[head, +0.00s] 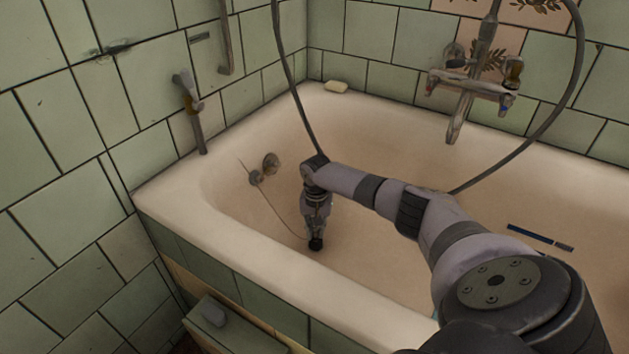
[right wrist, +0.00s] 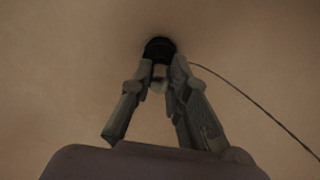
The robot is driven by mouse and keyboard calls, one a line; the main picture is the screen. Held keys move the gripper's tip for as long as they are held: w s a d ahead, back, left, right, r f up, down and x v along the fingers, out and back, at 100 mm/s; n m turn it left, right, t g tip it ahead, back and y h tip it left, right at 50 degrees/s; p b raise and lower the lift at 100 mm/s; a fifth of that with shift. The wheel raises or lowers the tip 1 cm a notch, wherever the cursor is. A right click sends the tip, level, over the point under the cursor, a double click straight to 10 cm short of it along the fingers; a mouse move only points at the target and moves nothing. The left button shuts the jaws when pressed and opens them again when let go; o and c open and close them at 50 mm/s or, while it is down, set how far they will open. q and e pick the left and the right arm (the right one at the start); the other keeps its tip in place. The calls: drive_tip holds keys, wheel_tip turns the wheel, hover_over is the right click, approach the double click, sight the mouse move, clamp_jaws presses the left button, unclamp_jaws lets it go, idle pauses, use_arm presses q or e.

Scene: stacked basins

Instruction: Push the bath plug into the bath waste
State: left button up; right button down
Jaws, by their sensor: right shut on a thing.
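The black bath plug (head: 316,244) is low inside the cream bath, near its left end. A thin chain (head: 277,212) runs from the bath wall to it. My right gripper (head: 315,234) points down with its fingers shut on the plug. In the right wrist view the fingertips (right wrist: 160,72) meet at the dark plug (right wrist: 158,47), and the chain leads off to the right. The bath waste does not show clearly in either view; I cannot tell whether it is under the plug. My left gripper is not in view.
The bath's front rim (head: 262,264) lies near my arm. A round overflow fitting (head: 271,163) sits on the inner left wall. A mixer tap (head: 468,92) with a hose hangs on the back wall. Soap (head: 336,86) rests on the back rim. A dark blue strip (head: 530,234) lies in the bath.

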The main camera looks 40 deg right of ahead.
drive_tip(key=shift+f, duration=0.95)
idle(0.9)
drive_tip(key=c, duration=1.4)
unclamp_jaws()
drive_tip(key=shift+c, duration=0.2)
wheel_tip(320, 180, up, 12)
drive_tip(key=shift+r, duration=0.1)
